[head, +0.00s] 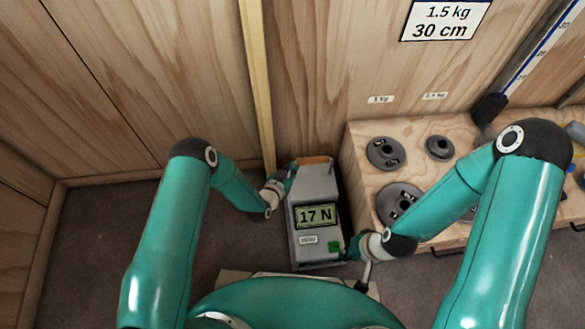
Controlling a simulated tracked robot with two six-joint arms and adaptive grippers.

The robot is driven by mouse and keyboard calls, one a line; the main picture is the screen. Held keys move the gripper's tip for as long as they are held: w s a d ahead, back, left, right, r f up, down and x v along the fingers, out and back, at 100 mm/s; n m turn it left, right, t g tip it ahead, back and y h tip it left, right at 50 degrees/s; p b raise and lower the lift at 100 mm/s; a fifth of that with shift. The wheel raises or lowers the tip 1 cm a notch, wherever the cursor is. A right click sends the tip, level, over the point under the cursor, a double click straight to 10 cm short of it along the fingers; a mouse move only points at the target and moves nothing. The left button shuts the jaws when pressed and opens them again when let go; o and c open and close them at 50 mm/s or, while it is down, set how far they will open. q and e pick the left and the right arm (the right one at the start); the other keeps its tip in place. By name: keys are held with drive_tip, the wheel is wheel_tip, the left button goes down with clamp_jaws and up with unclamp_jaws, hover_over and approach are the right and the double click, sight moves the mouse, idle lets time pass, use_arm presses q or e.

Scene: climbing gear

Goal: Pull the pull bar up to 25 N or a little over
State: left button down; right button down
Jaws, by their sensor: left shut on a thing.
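A grey force gauge box (313,190) stands on the floor in the middle of the head view. Its display (316,215) reads 17 N. A green button (335,247) and a small white label (308,240) sit below the display. An orange-brown bar (314,160), apparently the pull bar, shows at the far top end of the box. My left gripper (291,172) is at the box's upper left, shut on what looks like this bar; its fingertips are mostly hidden. My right gripper (352,248) is beside the box's lower right, close to the green button; its finger opening is unclear.
A wooden bench (360,140) on the right holds several dark weight discs (398,203). A sign (445,18) on the back wall reads 1.5 kg, 30 cm. A pale wooden post (258,90) stands behind the box. The floor (100,235) at left is clear.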

use_arm(q)
drive_tip(key=shift+w+r+p, duration=0.15)
drive_tip(key=shift+r+p, duration=1.45)
drive_tip(key=shift+r, duration=0.8)
idle(0.4)
drive_tip(key=shift+f, duration=0.15)
idle(0.4)
drive_tip(key=shift+f+b, duration=2.65)
drive_tip(key=shift+f, duration=0.05)
drive_tip(key=c, duration=1.2)
unclamp_jaws()
